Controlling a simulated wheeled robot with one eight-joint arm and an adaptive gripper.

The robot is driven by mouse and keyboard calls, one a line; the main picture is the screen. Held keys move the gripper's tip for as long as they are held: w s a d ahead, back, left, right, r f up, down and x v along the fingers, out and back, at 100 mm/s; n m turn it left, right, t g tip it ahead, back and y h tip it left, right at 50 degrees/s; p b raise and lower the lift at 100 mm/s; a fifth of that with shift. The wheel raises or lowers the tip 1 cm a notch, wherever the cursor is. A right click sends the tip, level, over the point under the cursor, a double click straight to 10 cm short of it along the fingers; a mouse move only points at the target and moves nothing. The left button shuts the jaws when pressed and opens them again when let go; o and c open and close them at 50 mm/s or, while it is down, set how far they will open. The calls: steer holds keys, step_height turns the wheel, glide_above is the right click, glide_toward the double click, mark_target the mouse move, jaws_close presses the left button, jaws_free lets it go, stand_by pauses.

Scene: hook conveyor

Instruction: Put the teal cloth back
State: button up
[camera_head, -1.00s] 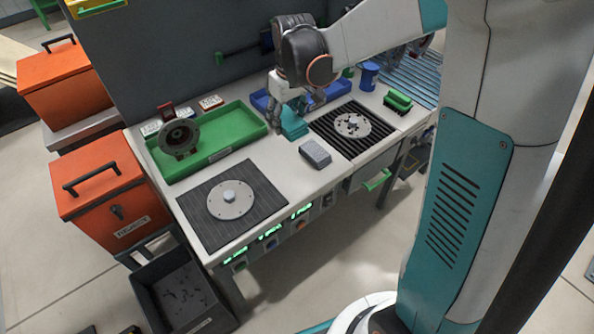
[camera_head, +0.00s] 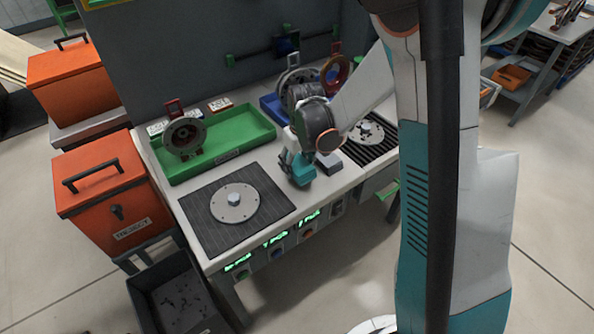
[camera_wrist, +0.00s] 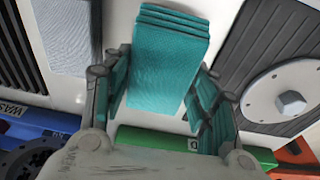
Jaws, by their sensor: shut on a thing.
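The teal cloth (camera_wrist: 165,62) is a folded, layered pad, seen large in the wrist view between the fingers of my gripper (camera_wrist: 160,90). In the head view the teal cloth (camera_head: 303,177) shows low under my gripper (camera_head: 296,162), over the white bench top between the two machine plates. My gripper is shut on it. I cannot tell whether the cloth touches the bench. The gripper's palm hides part of the cloth in the wrist view.
A grey block (camera_head: 328,163) lies close to the right. The dark mat with a round disc (camera_head: 236,204) is at left, the black ribbed plate (camera_head: 366,152) at right. A green tray (camera_head: 250,128) holding a ring-shaped part is behind. An orange reject box (camera_head: 110,195) stands off the bench's left end.

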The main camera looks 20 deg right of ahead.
mark_target(298, 163)
steer(key=shift+f+b, duration=0.4)
steer(key=shift+f, duration=1.15)
steer(key=shift+f, duration=0.2)
steer(key=o, duration=0.9)
steer(key=shift+r, duration=0.1)
steer(key=shift+o, duration=0.2)
steer(key=shift+r, duration=0.1)
